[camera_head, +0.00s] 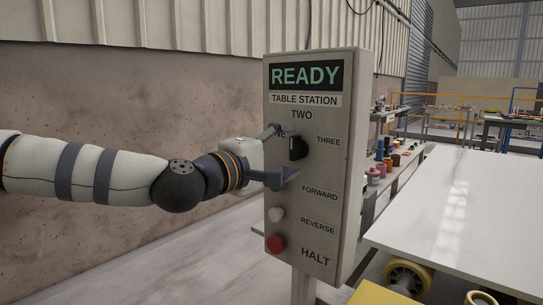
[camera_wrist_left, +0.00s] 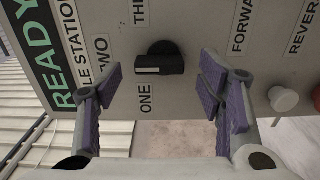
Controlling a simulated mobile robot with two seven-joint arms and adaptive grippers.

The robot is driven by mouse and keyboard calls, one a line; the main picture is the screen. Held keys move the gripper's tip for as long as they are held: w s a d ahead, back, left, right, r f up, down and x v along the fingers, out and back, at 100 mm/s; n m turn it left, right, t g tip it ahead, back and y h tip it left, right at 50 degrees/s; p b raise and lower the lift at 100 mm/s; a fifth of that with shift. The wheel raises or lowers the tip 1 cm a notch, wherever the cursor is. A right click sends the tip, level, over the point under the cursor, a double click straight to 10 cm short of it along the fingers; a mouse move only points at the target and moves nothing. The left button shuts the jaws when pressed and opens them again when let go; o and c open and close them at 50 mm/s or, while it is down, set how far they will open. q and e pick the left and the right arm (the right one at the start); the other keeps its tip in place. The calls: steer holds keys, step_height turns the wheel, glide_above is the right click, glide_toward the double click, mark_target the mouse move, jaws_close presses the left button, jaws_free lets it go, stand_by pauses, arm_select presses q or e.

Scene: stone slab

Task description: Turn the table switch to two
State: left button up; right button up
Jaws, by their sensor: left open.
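The table switch (camera_head: 297,147) is a black knob on the front of a grey control box, below the TWO label and left of THREE. In the left wrist view the knob (camera_wrist_left: 162,64) shows a white mark on the half toward the TWO label (camera_wrist_left: 102,50); its bar looks upright on the panel. The ONE label (camera_wrist_left: 146,103) shows there too. My left gripper (camera_head: 286,153) is open in front of the panel, one finger above and one below the knob. In the left wrist view its fingers (camera_wrist_left: 163,82) stand apart from the knob, with gaps on both sides. My right gripper is out of view.
The control box (camera_head: 340,220) has a green button (camera_head: 276,186), a white button (camera_head: 277,214) and a red HALT button (camera_head: 276,243) below the switch. A white stone slab (camera_head: 470,205) lies at the right. A concrete wall (camera_head: 130,95) stands behind my left arm.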

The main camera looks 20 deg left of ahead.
arm_select(q)
steer(key=v, duration=1)
